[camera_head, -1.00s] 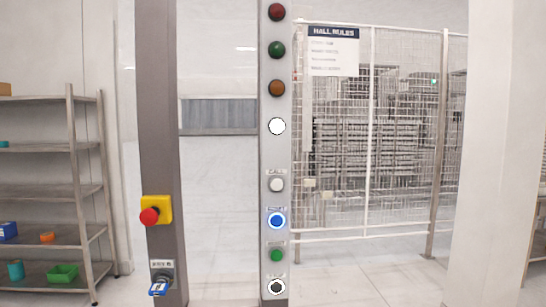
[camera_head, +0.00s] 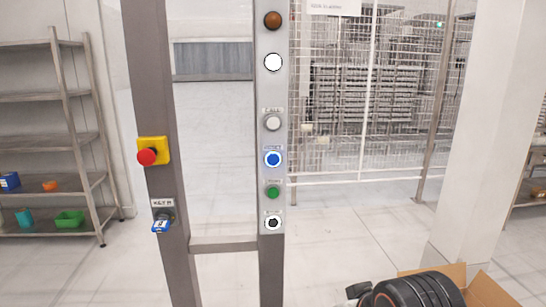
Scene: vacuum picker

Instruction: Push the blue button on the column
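The blue button (camera_head: 273,159) is round with a pale ring. It sits on the light grey panel of the column (camera_head: 272,92), between a white button (camera_head: 273,123) above and a green button (camera_head: 273,192) below. A dark button (camera_head: 273,223) is at the panel's bottom. A white round light (camera_head: 273,62) and an orange-brown one (camera_head: 273,20) are higher up. Small labels sit above the lower buttons. A black rounded part with an orange ring at the bottom right looks like part of my arm. My gripper's fingertips cannot be made out.
A left post (camera_head: 156,100) carries a red emergency knob (camera_head: 146,157) on a yellow box and a key switch (camera_head: 161,224) with a blue tag. Shelves (camera_head: 50,145) stand left, mesh fencing (camera_head: 365,110) behind. An open cardboard box (camera_head: 485,290) is at the lower right. Floor around the column is clear.

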